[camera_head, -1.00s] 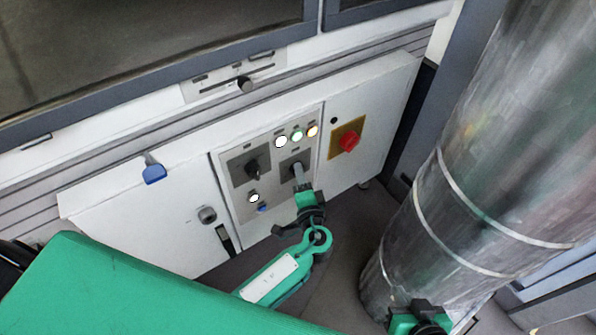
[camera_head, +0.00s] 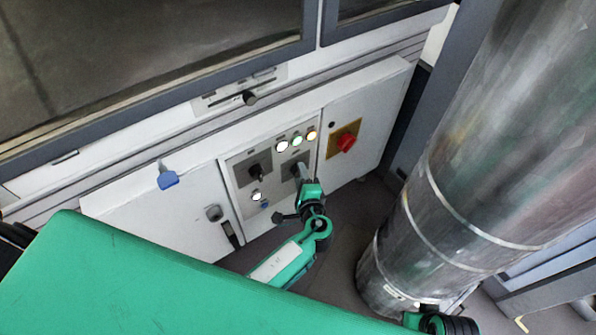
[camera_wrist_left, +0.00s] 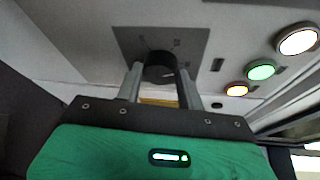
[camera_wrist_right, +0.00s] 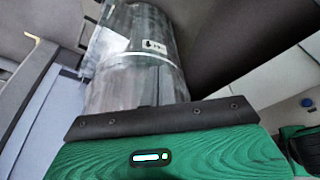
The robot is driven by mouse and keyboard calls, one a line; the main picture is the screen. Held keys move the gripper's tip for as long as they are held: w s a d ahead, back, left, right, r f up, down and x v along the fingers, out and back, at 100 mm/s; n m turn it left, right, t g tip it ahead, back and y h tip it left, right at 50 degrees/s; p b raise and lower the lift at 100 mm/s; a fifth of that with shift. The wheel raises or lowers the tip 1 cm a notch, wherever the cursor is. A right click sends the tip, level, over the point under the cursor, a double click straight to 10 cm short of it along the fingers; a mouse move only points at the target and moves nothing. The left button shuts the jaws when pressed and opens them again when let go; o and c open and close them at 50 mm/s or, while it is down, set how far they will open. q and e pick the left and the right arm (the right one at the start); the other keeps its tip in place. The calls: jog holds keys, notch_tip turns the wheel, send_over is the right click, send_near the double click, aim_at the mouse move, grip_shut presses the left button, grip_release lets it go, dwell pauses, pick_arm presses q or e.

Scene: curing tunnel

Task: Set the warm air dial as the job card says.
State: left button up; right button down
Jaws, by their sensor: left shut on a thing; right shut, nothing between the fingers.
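In the left wrist view, a round dark dial (camera_wrist_left: 160,58) sits on a grey square plate (camera_wrist_left: 200,42) with small marks around it. My left gripper (camera_wrist_left: 160,80) has a finger on each side of the dial and is shut on it. In the head view, my left gripper (camera_head: 302,172) covers most of this dial. The dial's label and pointer are too small to read. My right gripper (camera_head: 440,322) is at the lower right of the head view, shut and empty, away from the panel. I cannot make out a job card.
A second dark dial (camera_head: 260,168) is left of the held one. Lit lamps (camera_head: 297,139) sit above, and a red switch (camera_head: 346,142) on yellow is to the right. A large metal duct (camera_head: 450,190) stands right. A blue handle (camera_head: 168,179) juts out at left.

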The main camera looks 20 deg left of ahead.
pick_arm(q)
jog(key=shift+w+a+r+m+g+p, duration=0.15)
jog(key=shift+m+g+p, duration=0.25)
jog(key=shift+m+p, duration=0.7)
jog(key=shift+r+m+g+p, duration=0.2)
jog(key=shift+m+g+p, duration=0.25)
jog(key=shift+p, duration=1.25)
pick_arm(e)
notch_tip(320, 180, down, 15)
jog(key=s+g, duration=0.1)
jog(key=s, duration=0.2)
jog(key=shift+d, duration=0.45)
pick_arm(q)
jog(key=o, duration=1)
jog(key=shift+f, duration=0.1)
pick_arm(e)
jog(key=shift+a+r, duration=0.15)
jog(key=shift+a, duration=0.2)
jog(key=shift+d, duration=0.1)
